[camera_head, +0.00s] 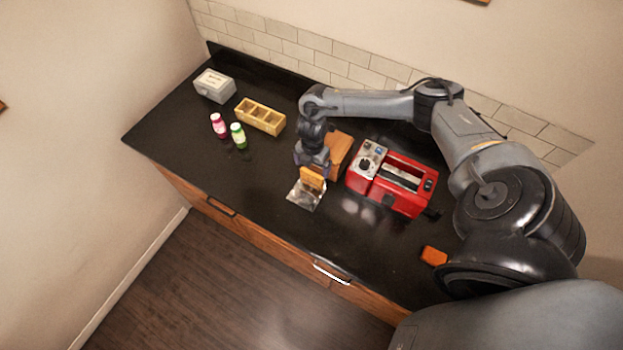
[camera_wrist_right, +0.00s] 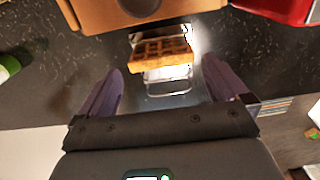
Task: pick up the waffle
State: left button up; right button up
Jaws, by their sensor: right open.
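The waffle (camera_head: 312,180) is a golden-brown gridded piece at the middle of the black counter. It rests on or against a shiny, silvery clear item (camera_head: 303,198). In the right wrist view the waffle (camera_wrist_right: 162,54) lies ahead of the fingertips, roughly centred between them, with the shiny item (camera_wrist_right: 168,88) at its near side. My right gripper (camera_head: 311,168) hangs over the counter, close to the waffle. Its two fingers are spread with nothing between them in the right wrist view (camera_wrist_right: 162,78). I cannot tell the exact height gap. My left gripper does not show.
A brown wooden box (camera_head: 339,153) stands just behind the waffle. A red appliance (camera_head: 408,196) is to its right. A green bottle (camera_head: 238,136), a red bottle (camera_head: 219,126), a compartment tray (camera_head: 260,117) and a grey box (camera_head: 214,86) stand left. An orange item (camera_head: 433,256) lies front right.

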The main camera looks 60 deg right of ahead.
aim_at(312, 174)
jog(key=shift+a+f+p, duration=0.2)
jog(key=shift+f+p, duration=0.45)
jog(key=shift+f, duration=2.8)
jog(key=c, duration=0.5)
